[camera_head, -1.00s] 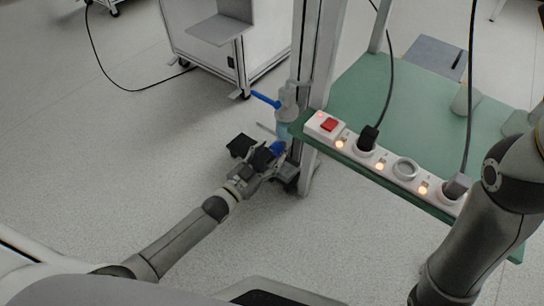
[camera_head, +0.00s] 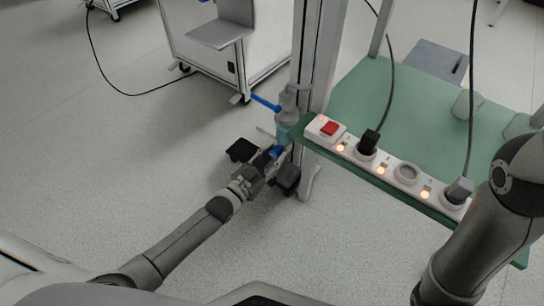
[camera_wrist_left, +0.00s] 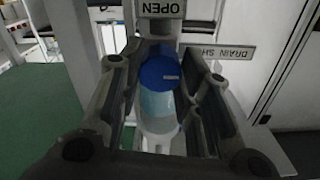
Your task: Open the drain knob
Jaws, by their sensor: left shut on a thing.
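The blue drain knob (camera_wrist_left: 158,74) sits at the end of a clear, bluish bowl (camera_wrist_left: 158,104) in the left wrist view. My left gripper (camera_wrist_left: 160,85) has one finger on each side of the knob and is shut on it. In the head view, my left gripper (camera_head: 273,159) is at the blue knob (camera_head: 276,152), under the filter unit (camera_head: 288,105) on the post. The fingers partly hide the knob there. My right gripper is out of view.
A blue lever (camera_head: 265,103) sticks out left above the bowl. The metal post (camera_head: 317,60) stands beside my left gripper. A green table (camera_head: 410,110) with a power strip (camera_head: 385,165) is to the right. The floor (camera_head: 120,180) at left is clear.

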